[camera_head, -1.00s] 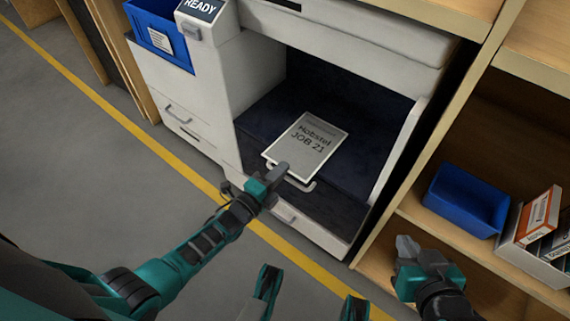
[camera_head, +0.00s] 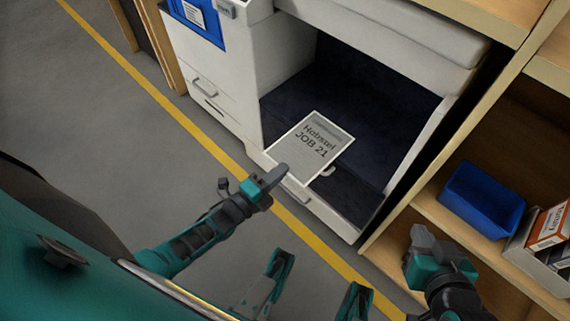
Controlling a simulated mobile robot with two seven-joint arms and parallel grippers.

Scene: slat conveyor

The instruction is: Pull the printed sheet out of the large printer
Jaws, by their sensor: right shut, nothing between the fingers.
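The printed sheet (camera_head: 318,140), a white-bordered grey page reading "Hobstel JOB 21", lies at the front of the large printer's (camera_head: 366,75) dark open bay. Its near edge reaches the bay's front lip, and it covers part of the light handle (camera_head: 328,171) there. My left gripper (camera_head: 281,170) is at the sheet's near left corner and looks shut on that edge; the exact contact of the fingers is too small to see. My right gripper (camera_head: 420,238) is shut and empty, in front of the shelf at the lower right.
A blue bin (camera_head: 483,200) and boxes (camera_head: 548,228) stand on the wooden shelf (camera_head: 462,236) at right. Open grey floor with a yellow line (camera_head: 170,105) lies in front.

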